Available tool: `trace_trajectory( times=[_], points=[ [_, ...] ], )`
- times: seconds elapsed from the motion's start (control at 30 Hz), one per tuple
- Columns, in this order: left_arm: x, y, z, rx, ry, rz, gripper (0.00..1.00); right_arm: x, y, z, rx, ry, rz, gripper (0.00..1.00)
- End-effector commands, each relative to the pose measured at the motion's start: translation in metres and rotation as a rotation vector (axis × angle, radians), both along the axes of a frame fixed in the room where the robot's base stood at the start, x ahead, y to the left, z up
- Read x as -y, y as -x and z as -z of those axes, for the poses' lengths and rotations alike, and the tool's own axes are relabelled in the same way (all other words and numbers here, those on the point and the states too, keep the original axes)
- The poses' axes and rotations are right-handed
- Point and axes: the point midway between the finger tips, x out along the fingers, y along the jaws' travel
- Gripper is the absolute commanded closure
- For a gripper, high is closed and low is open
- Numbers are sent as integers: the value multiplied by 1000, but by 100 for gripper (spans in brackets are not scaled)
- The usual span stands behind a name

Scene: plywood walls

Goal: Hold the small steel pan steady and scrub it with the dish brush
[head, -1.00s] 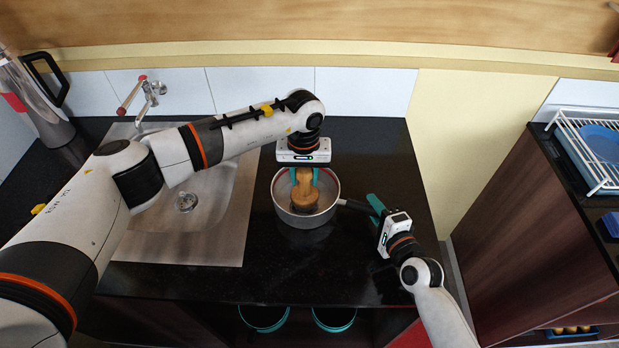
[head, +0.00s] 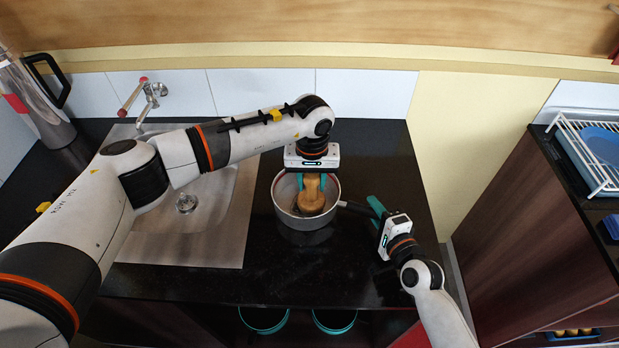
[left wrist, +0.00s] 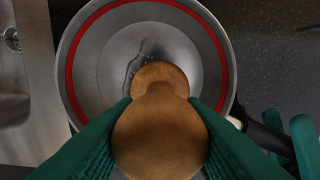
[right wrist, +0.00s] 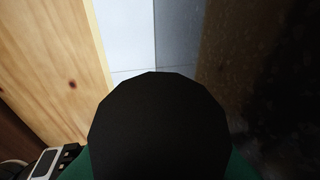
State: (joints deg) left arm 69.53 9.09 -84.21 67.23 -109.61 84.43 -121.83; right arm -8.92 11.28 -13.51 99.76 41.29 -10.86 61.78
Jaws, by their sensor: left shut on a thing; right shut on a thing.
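The small steel pan (head: 290,218) stands on the dark counter in the head view, right of the sink. Its black handle (head: 355,206) points right. My right gripper (head: 376,211) is shut on this handle; its dark end fills the right wrist view (right wrist: 160,130). The dish brush (head: 312,196) has a rounded wooden body and is upright inside the pan. My left gripper (head: 312,182) is shut on it from above. In the left wrist view the brush (left wrist: 160,130) hides part of the pan floor, beside a dark wet-looking patch (left wrist: 150,60). The brush's bristles are hidden.
The steel sink (head: 215,225) with a tap (head: 150,92) lies left of the pan. A steel jug (head: 40,105) stands at the back left. A white dish rack (head: 590,150) is on the right unit. The counter in front of the pan is clear.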

Motion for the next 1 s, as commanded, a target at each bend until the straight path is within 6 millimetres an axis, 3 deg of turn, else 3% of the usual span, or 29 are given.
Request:
trace_trajectory(
  times=[0.47,0.6,1.0],
  points=[
    [-33,-30,0,1,0,-2,86,0,0,0,0,0,0,100],
    [-32,-30,-22,4,1,2,86,0,0,0,0,0,0,100],
    [-32,-29,-57,2,0,2,86,0,0,0,-1,0,0,100]
  ],
)
